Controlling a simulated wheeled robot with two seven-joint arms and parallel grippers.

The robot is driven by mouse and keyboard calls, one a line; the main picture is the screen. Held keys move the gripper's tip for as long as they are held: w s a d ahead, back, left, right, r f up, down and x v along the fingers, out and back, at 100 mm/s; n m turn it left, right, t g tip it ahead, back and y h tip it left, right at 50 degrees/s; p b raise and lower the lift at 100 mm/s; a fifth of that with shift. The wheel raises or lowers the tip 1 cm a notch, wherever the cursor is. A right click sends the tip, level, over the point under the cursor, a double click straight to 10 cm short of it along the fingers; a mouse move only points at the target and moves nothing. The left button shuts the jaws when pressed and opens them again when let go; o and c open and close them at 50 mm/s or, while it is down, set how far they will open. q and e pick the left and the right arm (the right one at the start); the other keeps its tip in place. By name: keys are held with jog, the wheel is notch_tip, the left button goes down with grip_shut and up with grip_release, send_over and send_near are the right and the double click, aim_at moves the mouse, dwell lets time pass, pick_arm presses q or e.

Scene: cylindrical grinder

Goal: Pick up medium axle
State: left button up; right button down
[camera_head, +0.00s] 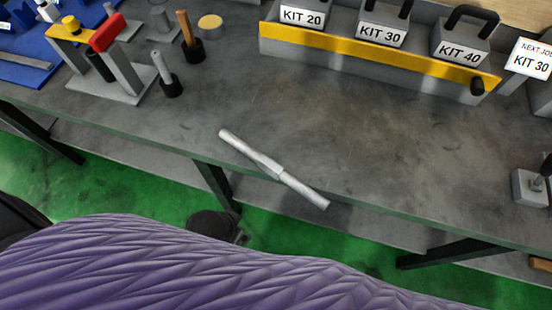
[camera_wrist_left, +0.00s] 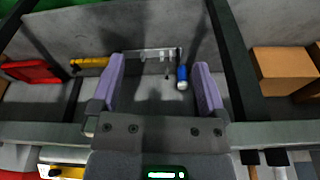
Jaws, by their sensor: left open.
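The axle (camera_head: 278,171) is a plain silver-grey stepped rod. It lies diagonally on the dark grey workbench (camera_head: 190,128), close to the front edge, with its lower right end nearest that edge. No gripper touches it in the head view. My left gripper (camera_wrist_left: 156,72) shows in the left wrist view with its two purple fingers wide apart and nothing held between them. I cannot make out the axle in that view. My left gripper cannot be made out in the head view. My right gripper is not in view.
A yellow-fronted rack (camera_head: 365,50) with labelled kit boxes stands at the back right. A grey stand with a red part (camera_head: 107,33) and upright tools are at the back left. A grey block (camera_head: 530,188) sits at the right. The bench around the axle is clear.

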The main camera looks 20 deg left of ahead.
aim_at(268, 164)
pick_arm(q)
jog(key=w+d+r+m+h+p, duration=0.2)
jog(key=w+d+r+m+h, duration=0.25)
jog(key=r, duration=0.45)
jog(key=w+d+r+m+h+p, duration=0.1)
jog(key=w+d+r+m+p, duration=0.15)
jog(key=d+r+m, duration=0.55)
jog(key=w+a+f+m, duration=0.1)
jog(key=w+a+m, duration=0.4)
jog(key=a, duration=0.7)
jog(key=shift+n, duration=0.35)
jog(key=b+x, duration=0.1)
jog(key=x, duration=0.2)
jog(key=b+x, duration=0.1)
jog(key=x, duration=0.2)
jog(key=b+x, duration=0.1)
jog(key=x, duration=0.2)
jog(key=shift+w+a+f, duration=0.25)
jog(key=shift+w+f, duration=0.05)
jog(key=shift+f, duration=0.15)
grip_shut()
jog(key=shift+r, duration=0.15)
